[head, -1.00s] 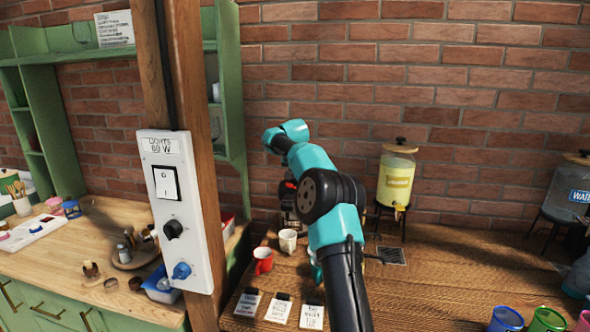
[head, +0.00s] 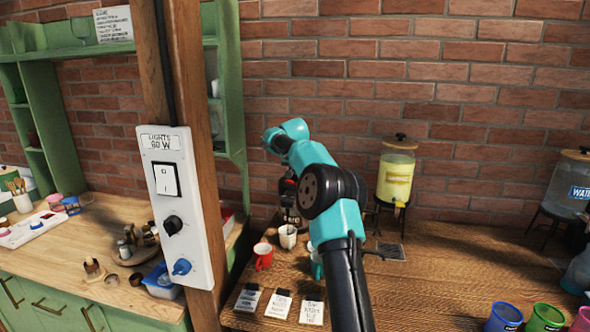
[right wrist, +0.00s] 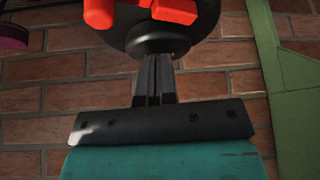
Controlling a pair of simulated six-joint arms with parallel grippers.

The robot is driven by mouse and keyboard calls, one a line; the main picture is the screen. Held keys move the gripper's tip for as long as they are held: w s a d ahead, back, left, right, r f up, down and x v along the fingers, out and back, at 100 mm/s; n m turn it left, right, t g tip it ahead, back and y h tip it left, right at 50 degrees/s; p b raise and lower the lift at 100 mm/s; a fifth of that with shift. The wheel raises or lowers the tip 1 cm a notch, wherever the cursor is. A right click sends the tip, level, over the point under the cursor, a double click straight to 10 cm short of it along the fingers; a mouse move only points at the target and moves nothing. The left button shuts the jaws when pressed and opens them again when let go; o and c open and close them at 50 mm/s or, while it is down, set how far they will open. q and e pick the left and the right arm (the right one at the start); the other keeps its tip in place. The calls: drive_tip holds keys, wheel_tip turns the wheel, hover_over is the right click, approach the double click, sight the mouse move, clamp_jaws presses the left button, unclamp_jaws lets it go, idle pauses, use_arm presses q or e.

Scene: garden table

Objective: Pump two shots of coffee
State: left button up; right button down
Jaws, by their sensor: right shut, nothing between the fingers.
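The dark coffee dispenser (head: 286,212) stands against the brick wall in the head view, partly hidden behind my right arm. Its dark round top with red parts (right wrist: 175,10) appears to fill the top of the right wrist view. My right gripper (right wrist: 154,60) is shut and empty, its fingertips close to the underside of that dark shape in the picture; I cannot tell whether they touch. In the head view the right gripper is hidden behind its own arm. A white mug (head: 288,238) stands in front of the dispenser. My left gripper is not in view.
A red mug (head: 262,257) stands left of the white one, and a teal item (head: 316,265) is partly behind my arm. Cards (head: 278,305) lie in front. A yellow drink dispenser (head: 396,178) stands right. A post with a switch panel (head: 175,225) rises at left.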

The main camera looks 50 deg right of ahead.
drive_tip(key=shift+r, duration=1)
idle(0.8)
drive_tip(key=shift+r, duration=3)
drive_tip(key=shift+d, duration=0.1)
